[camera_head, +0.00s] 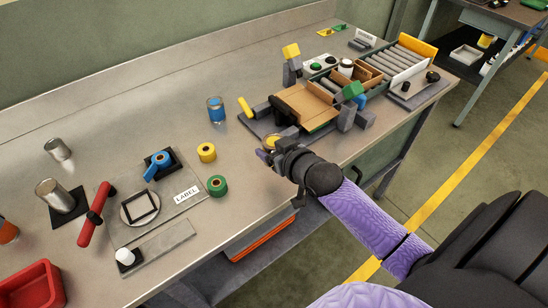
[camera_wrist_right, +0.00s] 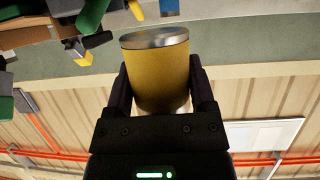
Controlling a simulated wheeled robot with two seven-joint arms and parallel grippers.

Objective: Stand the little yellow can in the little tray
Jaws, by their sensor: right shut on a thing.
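The little yellow can (camera_wrist_right: 158,75) has a silver top and sits between the two dark fingers of my right gripper (camera_wrist_right: 160,90) in the right wrist view. In the head view my right gripper (camera_head: 268,153) is shut on it over the front of the bench, and only part of the can (camera_head: 272,141) shows. A small brown open tray (camera_head: 371,79) stands on the roller track at the back right, up and right of my gripper. I cannot tell for certain that it is the task's tray. My left gripper is not in view.
A tan panel (camera_head: 306,106) with grey blocks and a green block stands between my gripper and the brown tray. A red bin (camera_head: 32,289) is at lower left.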

